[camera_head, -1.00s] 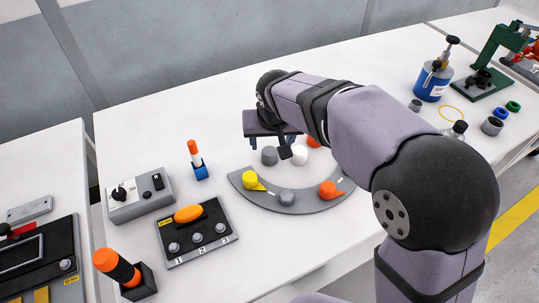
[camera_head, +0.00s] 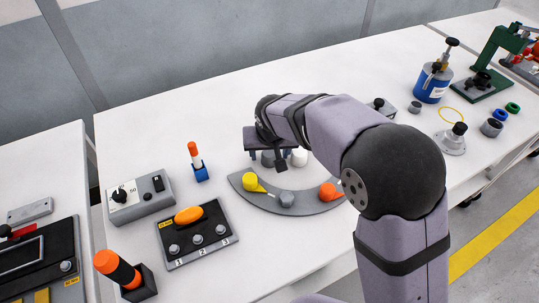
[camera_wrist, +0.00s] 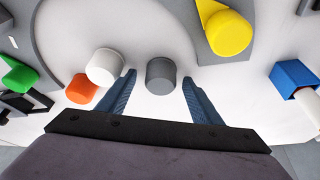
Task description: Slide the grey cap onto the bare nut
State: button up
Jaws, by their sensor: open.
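The grey cap (camera_wrist: 160,75) stands on the white table and shows between the fingertips of my gripper (camera_wrist: 158,78) in the wrist view. The fingers are open, with a visible gap on each side of the cap. In the head view the grey cap (camera_head: 267,159) is partly hidden by my gripper (camera_head: 280,165). The bare nut (camera_head: 287,198) sits in the middle of the curved grey plate (camera_head: 262,197), between a yellow cap (camera_head: 250,181) and an orange cap (camera_head: 328,191). I cannot make out the bare nut in the wrist view.
A white cap (camera_wrist: 104,67) stands close beside the left finger, with a loose orange cap (camera_wrist: 82,90) past it.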

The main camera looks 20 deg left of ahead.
aim_at(270, 152)
jog(key=shift+c, duration=0.3)
jog(key=c, duration=1.1)
jog(key=shift+o, duration=0.2)
jog(key=shift+r, duration=0.1)
notch_tip(270, 152, up, 10)
jog(key=shift+f, duration=0.1)
jog(key=shift+o, duration=0.6)
jog(key=shift+c, duration=1.3)
